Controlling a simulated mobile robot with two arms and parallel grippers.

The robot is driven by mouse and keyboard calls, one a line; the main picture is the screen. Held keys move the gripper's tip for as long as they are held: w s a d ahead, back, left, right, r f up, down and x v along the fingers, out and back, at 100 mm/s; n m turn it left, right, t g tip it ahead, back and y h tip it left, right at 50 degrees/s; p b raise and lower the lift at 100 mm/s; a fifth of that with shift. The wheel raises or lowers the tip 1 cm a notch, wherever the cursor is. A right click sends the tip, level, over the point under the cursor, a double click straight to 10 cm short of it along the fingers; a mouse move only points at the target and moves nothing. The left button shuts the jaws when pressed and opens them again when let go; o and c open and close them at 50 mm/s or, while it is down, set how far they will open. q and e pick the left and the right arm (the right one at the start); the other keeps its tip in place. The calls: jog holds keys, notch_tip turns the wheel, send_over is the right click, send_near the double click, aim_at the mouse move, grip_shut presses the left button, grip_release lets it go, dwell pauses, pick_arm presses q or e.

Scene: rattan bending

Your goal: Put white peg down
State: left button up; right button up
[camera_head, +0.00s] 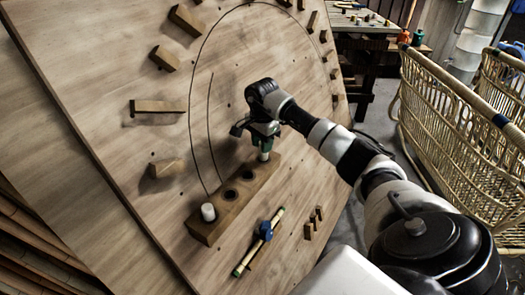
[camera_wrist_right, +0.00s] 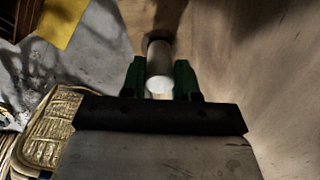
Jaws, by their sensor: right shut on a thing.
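My right gripper (camera_head: 264,141) is shut on a white peg (camera_head: 264,156). Its green fingers sit on either side of the peg, which also shows in the right wrist view (camera_wrist_right: 159,82). The held peg is at the upper right end of a wooden block (camera_head: 206,233) fixed to the board. I cannot tell whether its lower end is inside a hole. A second white peg (camera_head: 208,212) stands at the block's lower left end. Two dark open holes show between the pegs. My left gripper is not in view.
The tilted wooden board (camera_head: 110,60) carries several wooden blocks around a drawn curve. A stick with a blue clamp (camera_head: 266,230) lies below the peg block. Rattan chair frames (camera_head: 450,130) stand at the right, and a workbench (camera_head: 362,22) is behind.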

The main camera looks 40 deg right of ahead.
notch_tip(320, 180, down, 3)
jog(key=shift+r, duration=0.1)
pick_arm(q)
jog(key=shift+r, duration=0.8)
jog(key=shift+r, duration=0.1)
pick_arm(e)
jog(key=o, duration=0.9)
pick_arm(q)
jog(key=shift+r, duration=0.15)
pick_arm(e)
notch_tip(320, 180, up, 12)
jog(key=shift+r+p, duration=0.1)
jog(key=shift+p, duration=0.7)
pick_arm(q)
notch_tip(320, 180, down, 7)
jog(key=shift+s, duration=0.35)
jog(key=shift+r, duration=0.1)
